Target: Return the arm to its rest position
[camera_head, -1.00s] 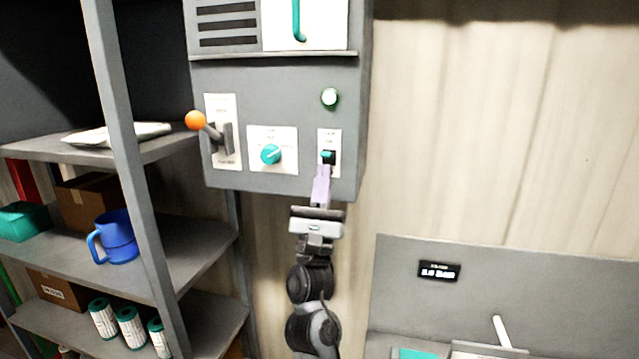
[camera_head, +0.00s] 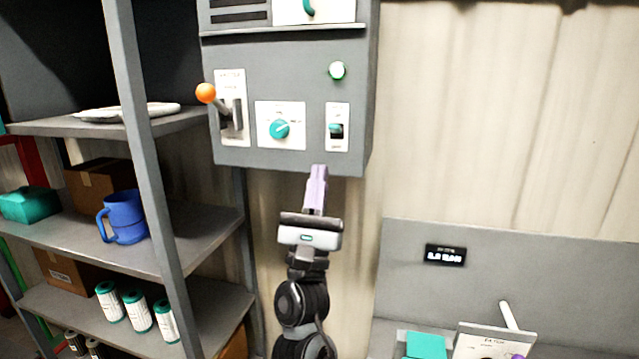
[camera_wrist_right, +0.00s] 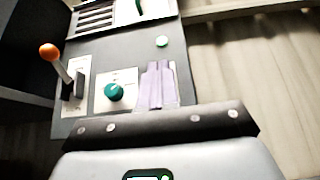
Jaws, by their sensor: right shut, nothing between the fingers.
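My right gripper (camera_head: 318,178) is shut and empty, with purple fingers pointing up, just below the lower edge of the grey control box (camera_head: 300,155). Its shut fingers also show in the right wrist view (camera_wrist_right: 158,75), where they cover the place of the small switch. The small switch (camera_head: 336,129) with a teal tip is on the box's right, apart from the fingers in the head view. A teal knob (camera_head: 280,129) sits left of it. A lever with an orange ball (camera_head: 206,93) is further left. A round pale green light (camera_head: 338,70) is above the switch. My left gripper is out of view.
A grey shelf unit (camera_head: 150,170) stands at left with a blue mug (camera_head: 124,216), a teal box (camera_head: 28,204) and several white canisters (camera_head: 138,311). A grey panel (camera_head: 520,275) with a small black display (camera_head: 445,255) is at lower right. Bare wall lies between.

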